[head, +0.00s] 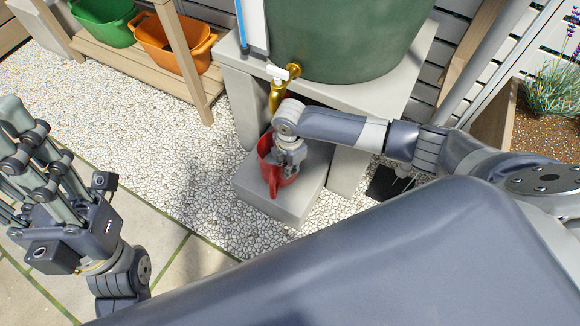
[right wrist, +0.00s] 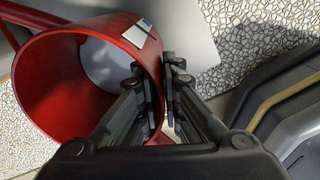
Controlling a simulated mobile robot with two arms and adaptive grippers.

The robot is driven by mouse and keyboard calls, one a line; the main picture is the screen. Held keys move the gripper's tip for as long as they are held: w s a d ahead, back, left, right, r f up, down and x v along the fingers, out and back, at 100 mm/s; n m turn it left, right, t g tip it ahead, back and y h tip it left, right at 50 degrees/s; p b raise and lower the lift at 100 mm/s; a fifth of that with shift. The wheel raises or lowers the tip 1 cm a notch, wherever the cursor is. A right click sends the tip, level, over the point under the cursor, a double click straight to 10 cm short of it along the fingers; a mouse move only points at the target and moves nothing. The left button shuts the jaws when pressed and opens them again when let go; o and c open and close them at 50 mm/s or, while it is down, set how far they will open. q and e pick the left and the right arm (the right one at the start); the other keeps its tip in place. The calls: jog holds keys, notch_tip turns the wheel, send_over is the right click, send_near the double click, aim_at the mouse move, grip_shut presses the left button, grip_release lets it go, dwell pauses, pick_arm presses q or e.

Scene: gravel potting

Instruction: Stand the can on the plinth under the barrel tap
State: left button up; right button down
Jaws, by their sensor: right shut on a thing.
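The red can (head: 266,150) is upright or nearly so at the plinth (head: 290,207), below the brass barrel tap (head: 277,95). I cannot tell whether its base touches the plinth top. My right gripper (head: 287,168) is shut on the can's wall at the rim. In the right wrist view the can (right wrist: 45,85) opens towards the camera, with one finger inside and one outside the wall (right wrist: 163,90). A small pale patch shows on its rim. My left gripper (head: 12,165) is at the left, away from the can, its fingers spread and empty.
The green barrel (head: 345,35) stands on a grey stand (head: 400,85) over the plinth. A wooden rack (head: 130,75) with a green tub (head: 100,22) and an orange tub (head: 170,45) is at the upper left. A planter (head: 500,115) is at the right. Pebbled ground (head: 130,130) left of the plinth is clear.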

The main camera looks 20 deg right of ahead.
jog(key=shift+f+b, duration=0.3)
jog(key=shift+f, duration=0.35)
jog(key=shift+w+f, duration=0.1)
jog(key=shift+f, duration=0.3)
jog(key=shift+r, duration=0.1)
jog(key=c, duration=1.8)
grip_release()
jog(key=shift+f, duration=0.2)
jog(key=shift+o, duration=0.2)
